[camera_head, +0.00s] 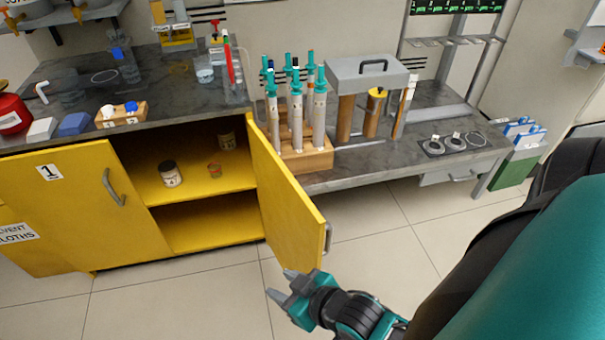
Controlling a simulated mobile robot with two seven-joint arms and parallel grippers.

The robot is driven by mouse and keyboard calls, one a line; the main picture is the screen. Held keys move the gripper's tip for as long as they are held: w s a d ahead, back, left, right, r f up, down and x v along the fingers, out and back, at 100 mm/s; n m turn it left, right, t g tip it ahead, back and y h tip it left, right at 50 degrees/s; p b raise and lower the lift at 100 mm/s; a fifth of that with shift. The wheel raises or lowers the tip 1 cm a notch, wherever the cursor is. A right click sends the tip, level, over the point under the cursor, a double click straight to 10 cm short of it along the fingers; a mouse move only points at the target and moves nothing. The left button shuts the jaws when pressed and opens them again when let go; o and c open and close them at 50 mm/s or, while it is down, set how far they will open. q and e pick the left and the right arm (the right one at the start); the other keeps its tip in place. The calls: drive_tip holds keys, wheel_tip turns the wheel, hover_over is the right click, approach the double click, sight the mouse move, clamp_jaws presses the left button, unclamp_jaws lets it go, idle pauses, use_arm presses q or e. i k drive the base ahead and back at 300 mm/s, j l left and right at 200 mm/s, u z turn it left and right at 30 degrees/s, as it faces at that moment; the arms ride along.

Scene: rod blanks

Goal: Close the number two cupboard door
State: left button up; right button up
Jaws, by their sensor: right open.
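The yellow cupboard stands below the dark bench top. Its number one door (65,205) is shut and bears a "1" label and a grey handle. The door on the right (284,195), which I take as number two, stands wide open towards me; its number is not visible. Its grey handle (327,237) shows at its outer edge. Inside the open cupboard, jars stand on the yellow shelf (205,180). My right gripper (279,284) is open and empty, just below the open door's lower outer corner in the picture; whether it touches the door I cannot tell. My left gripper is not in view.
A wooden rack (305,160) of teal-capped rods stands on the lower grey bench (375,158), right of the open door. A jar (170,173) stands near the shelf's front. The tiled floor (180,305) before the cupboard is clear. A green bin (512,170) stands at the right.

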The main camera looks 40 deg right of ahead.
sight(294, 228)
drive_tip(key=k+l, duration=0.1)
drive_tip(key=l, duration=0.35)
drive_tip(key=k+l+u, duration=0.1)
drive_tip(key=l, duration=1.25)
drive_tip(key=k+l, duration=0.2)
drive_tip(key=k+l+u, duration=0.1)
drive_tip(key=k, duration=0.3)
drive_tip(key=i+j+u, duration=0.1)
drive_tip(key=i+j, duration=0.35)
drive_tip(key=i, duration=0.15)
